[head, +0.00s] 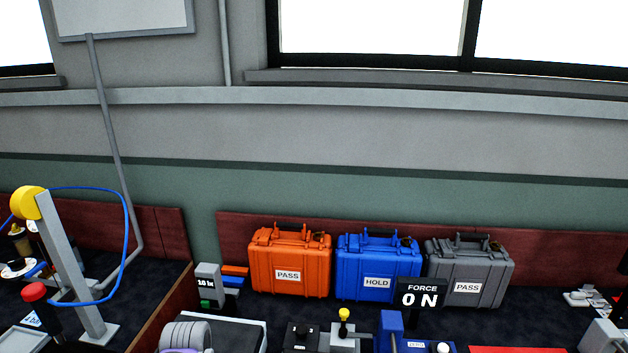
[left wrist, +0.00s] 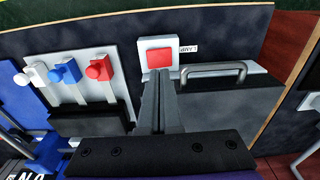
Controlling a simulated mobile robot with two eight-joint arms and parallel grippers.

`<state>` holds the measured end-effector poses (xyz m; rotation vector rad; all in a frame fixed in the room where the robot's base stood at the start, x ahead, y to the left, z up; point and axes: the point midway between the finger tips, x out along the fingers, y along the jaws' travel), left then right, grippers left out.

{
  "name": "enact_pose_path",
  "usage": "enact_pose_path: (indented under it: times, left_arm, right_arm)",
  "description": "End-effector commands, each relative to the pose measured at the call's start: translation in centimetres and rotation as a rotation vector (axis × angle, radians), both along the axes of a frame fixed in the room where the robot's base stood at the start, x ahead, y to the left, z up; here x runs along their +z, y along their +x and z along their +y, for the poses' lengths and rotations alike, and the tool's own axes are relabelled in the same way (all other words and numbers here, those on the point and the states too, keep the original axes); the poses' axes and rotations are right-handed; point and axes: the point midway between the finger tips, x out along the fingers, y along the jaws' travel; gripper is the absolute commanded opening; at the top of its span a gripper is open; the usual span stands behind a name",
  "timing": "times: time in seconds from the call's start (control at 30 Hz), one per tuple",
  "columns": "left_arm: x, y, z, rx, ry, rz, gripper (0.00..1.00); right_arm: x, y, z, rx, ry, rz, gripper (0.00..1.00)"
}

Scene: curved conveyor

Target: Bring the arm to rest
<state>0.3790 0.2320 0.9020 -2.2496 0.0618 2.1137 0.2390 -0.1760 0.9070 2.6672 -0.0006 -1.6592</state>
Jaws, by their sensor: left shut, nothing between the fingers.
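My left gripper (left wrist: 161,78) shows in the left wrist view with its two dark fingers together and nothing between them. Its fingertips appear just in front of a white box with a red square button (left wrist: 160,60) and a label reading LAMP. I cannot tell whether the tips touch the box. Neither gripper can be made out in the head view, and my right gripper shows in no view.
Orange (head: 289,262), blue (head: 378,268) and grey (head: 470,270) cases stand along the back wall. A FORCE ON sign (head: 421,293) stands before them. White, blue and red knobs (left wrist: 99,68) and a metal handle (left wrist: 214,72) flank my left gripper.

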Motion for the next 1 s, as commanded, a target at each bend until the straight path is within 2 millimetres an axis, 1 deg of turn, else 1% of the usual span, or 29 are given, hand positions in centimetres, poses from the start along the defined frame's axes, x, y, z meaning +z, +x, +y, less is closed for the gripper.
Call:
enact_pose_path:
  times: [0.03,0.1,0.2,0.3,0.4,0.5,0.6,0.7,1.0]
  left_arm:
    - [1.0,-1.5,-0.8,0.001,0.003,-0.032,0.0]
    - [2.0,-3.3,-1.7,0.01,0.005,-0.084,0.0]
    - [3.0,-5.9,-2.8,0.021,0.005,-0.162,0.0]
    - [3.4,-8.5,-3.8,0.034,0.001,-0.238,0.0]
    - [3.3,-10.6,-4.6,0.045,-0.006,-0.305,0.0]
    - [3.1,-12.2,-5.1,0.053,-0.015,-0.356,0.0]
    - [2.8,-13.0,-5.4,0.06,-0.022,-0.39,0.0]
    - [2.6,-13.4,-5.5,0.062,-0.025,-0.405,0.0]
    - [2.6,-13.5,-5.5,0.062,-0.026,-0.406,0.0]
  right_arm:
    - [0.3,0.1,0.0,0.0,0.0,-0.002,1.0]
    - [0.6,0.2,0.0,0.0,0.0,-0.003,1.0]
    - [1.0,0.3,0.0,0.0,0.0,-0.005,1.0]
    - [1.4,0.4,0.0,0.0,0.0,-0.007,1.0]
    - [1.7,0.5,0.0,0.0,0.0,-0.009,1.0]
    - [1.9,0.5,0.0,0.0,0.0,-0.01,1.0]
    - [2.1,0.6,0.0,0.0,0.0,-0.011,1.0]
    - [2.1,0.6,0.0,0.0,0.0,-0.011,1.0]
    - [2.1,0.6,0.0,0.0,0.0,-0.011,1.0]
